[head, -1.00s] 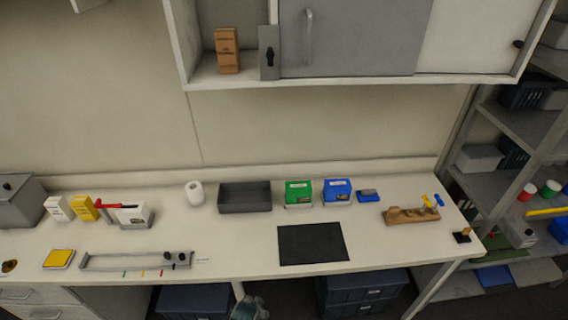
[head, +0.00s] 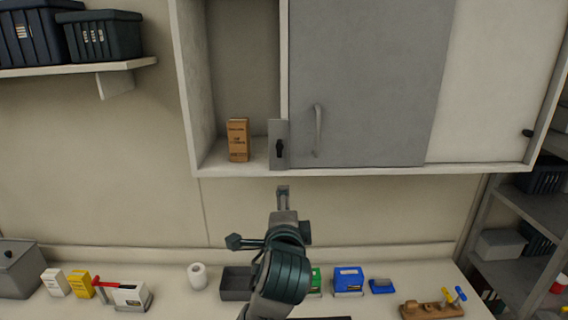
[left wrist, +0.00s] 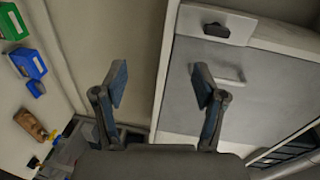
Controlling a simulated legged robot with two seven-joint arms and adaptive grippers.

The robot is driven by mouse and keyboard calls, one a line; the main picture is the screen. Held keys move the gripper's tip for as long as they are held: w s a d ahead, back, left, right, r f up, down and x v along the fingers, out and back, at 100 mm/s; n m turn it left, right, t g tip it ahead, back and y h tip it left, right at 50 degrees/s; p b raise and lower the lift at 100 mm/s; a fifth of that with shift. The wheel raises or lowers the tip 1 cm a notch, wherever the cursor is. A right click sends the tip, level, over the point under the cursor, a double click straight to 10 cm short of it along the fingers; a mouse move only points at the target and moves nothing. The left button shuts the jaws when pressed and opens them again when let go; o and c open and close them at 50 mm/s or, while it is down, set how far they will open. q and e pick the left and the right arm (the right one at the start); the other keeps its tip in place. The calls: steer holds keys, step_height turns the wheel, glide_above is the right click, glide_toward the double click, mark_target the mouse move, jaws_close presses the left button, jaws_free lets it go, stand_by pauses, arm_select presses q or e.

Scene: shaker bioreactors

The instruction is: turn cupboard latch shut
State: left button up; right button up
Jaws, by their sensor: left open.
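The cupboard latch (head: 279,148) is a small black turn-piece on a grey plate (head: 278,130), at the left edge of the grey sliding door (head: 365,85). The black piece stands upright, in line with the plate. In the left wrist view the latch (left wrist: 216,30) lies at the upper right, beyond the fingers, with the door (left wrist: 200,90) below it. My left gripper (head: 283,192) is just below the cupboard's bottom edge, under the latch and apart from it. Its fingers are spread and empty in the left wrist view (left wrist: 160,85). My right gripper is not seen.
A brown box (head: 238,140) stands in the open cupboard bay left of the latch. The door's handle (head: 318,130) sticks out right of the latch. The bench below holds a white-and-red device (head: 128,295), a white roll (head: 197,275) and a blue box (head: 348,280).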

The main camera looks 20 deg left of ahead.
arm_select(q)
steer(key=s+r+t+y, duration=0.1)
steer(key=s+r, duration=0.4)
steer(key=r, duration=0.3)
steer(key=p, duration=0.3)
glide_toward(280, 152)
steer(key=shift+m, duration=0.3)
steer(key=p+x, duration=0.1)
steer(key=x, duration=0.3)
steer(key=p+x, duration=0.2)
steer(key=x, duration=0.3)
steer(key=shift+d+r, duration=0.1)
steer(key=shift+r, duration=0.15)
steer(key=shift+w+a+f, duration=0.1)
steer(key=shift+w+a, duration=0.15)
steer(key=shift+w, duration=0.2)
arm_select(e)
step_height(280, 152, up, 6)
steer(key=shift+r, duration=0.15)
arm_select(q)
steer(key=shift+c, duration=0.3)
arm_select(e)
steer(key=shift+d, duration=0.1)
arm_select(q)
steer(key=c, duration=1.1)
steer(key=shift+f, duration=0.1)
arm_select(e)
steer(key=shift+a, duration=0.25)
